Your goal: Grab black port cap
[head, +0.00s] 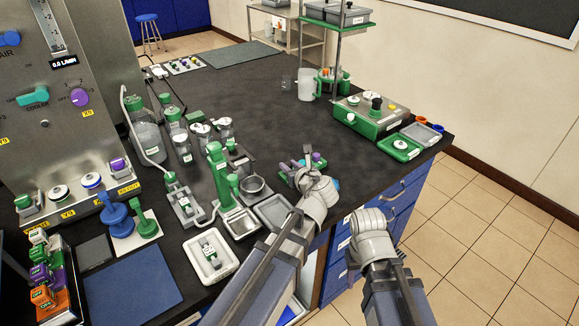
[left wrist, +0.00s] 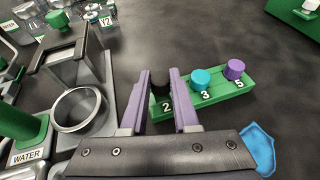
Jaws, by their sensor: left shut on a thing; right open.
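The black port cap (left wrist: 161,84) stands at the place marked 2 on a green rack (left wrist: 215,92) in the left wrist view. My left gripper (left wrist: 160,82) has its two purple-grey fingers on either side of the cap and is shut on it. A teal cap (left wrist: 201,80) at 3 and a purple cap (left wrist: 233,69) at 5 stand to its right. In the head view my left gripper (head: 308,153) is over the rack near the bench's front edge and hides much of it. My right gripper (head: 370,220) is open and empty, in front of the bench; its fingers are hard to make out.
A blue object (left wrist: 259,148) lies at the right. Grey trays (head: 272,210) lie left of my arm. The bench behind the rack is clear.

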